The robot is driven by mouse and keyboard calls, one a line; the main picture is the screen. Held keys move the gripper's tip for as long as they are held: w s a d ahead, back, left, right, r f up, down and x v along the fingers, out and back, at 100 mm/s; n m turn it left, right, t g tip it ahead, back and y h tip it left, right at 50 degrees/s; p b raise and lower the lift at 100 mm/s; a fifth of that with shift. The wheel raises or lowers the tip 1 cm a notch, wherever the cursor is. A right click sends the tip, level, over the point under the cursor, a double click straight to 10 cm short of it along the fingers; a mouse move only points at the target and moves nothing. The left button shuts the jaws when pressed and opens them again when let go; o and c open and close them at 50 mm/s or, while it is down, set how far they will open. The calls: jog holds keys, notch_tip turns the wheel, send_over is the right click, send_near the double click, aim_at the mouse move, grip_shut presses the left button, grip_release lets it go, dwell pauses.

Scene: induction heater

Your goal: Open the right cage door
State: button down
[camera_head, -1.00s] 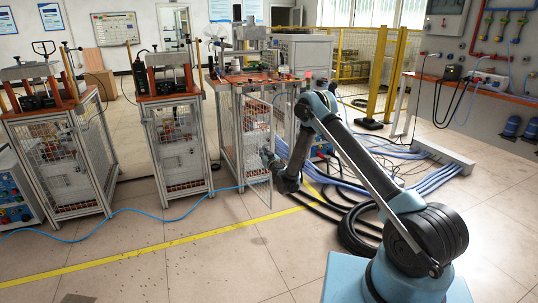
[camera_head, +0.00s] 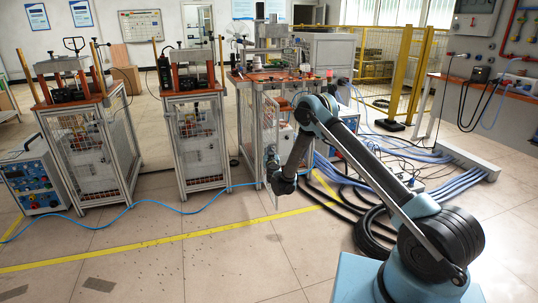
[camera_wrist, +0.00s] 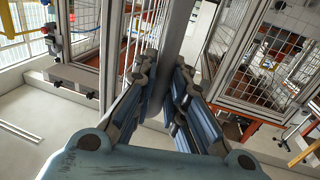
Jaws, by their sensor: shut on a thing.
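The right cage (camera_head: 245,125) stands under the orange-topped bench, with metal posts and wire mesh. Its door (camera_head: 276,198) stands out from the cage front, seen nearly edge-on in the head view, partly hidden by my arm. My gripper (camera_head: 271,160) is at the door's outer edge. In the wrist view the blue-padded fingers of my gripper (camera_wrist: 165,85) are shut around a grey upright bar of the door (camera_wrist: 176,40). The exact contact of the fingertips is partly hidden by the fingers.
Two more mesh cages (camera_head: 90,150) with presses on top stand to the left. A blue cable (camera_head: 150,206) crosses the floor. Black hoses (camera_head: 370,235) and blue cables lie right of my gripper. A yellow fence (camera_head: 405,80) stands behind.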

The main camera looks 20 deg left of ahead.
jog(key=c, duration=1.6)
grip_release()
jog(key=shift+d, duration=0.1)
jog(key=v, duration=0.7)
jog(key=shift+s+d, duration=0.1)
jog(key=shift+d, duration=0.05)
